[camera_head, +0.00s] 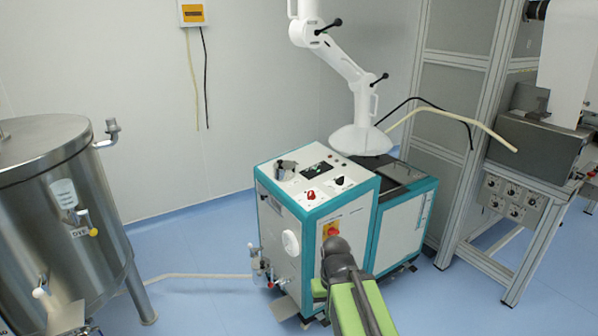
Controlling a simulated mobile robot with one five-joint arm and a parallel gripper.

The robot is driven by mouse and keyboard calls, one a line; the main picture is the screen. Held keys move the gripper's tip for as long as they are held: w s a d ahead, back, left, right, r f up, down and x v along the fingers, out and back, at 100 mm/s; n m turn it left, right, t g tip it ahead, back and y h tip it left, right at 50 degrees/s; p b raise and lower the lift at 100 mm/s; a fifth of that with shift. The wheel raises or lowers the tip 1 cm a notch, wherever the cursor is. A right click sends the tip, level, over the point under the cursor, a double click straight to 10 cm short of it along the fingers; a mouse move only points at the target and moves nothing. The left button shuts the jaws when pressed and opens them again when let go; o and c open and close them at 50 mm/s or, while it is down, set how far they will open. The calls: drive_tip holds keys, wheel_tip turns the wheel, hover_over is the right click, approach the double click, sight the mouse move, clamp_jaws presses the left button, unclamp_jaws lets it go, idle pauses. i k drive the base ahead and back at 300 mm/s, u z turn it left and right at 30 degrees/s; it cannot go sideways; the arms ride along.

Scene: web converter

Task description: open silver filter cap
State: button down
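A white and teal cabinet (330,235) stands in the middle of the head view. A small silvery fitting (285,169) sits at the back left of its sloped top panel. I cannot tell whether this fitting is the silver filter cap; no other part is clearly that cap. A white round cover (291,242) is on the cabinet's left face. My green and dark grey arm rises from the bottom edge in front of the cabinet's right part. I see no gripper fingers; they are hidden or out of view.
A large steel tank (60,220) on legs stands at left, with a pale hose (200,276) on the floor towards the cabinet. A white extraction arm (345,65) hangs above the cabinet. An aluminium frame (480,165) stands at right.

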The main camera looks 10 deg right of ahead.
sight(280, 166)
drive_tip(key=u, duration=0.25)
drive_tip(key=i, duration=0.65)
drive_tip(key=u, duration=4.05)
drive_tip(key=i, duration=0.1)
drive_tip(key=z, duration=1.4)
drive_tip(key=k, duration=1)
drive_tip(key=z, duration=1.55)
drive_tip(key=i, duration=0.45)
drive_tip(key=u, duration=0.25)
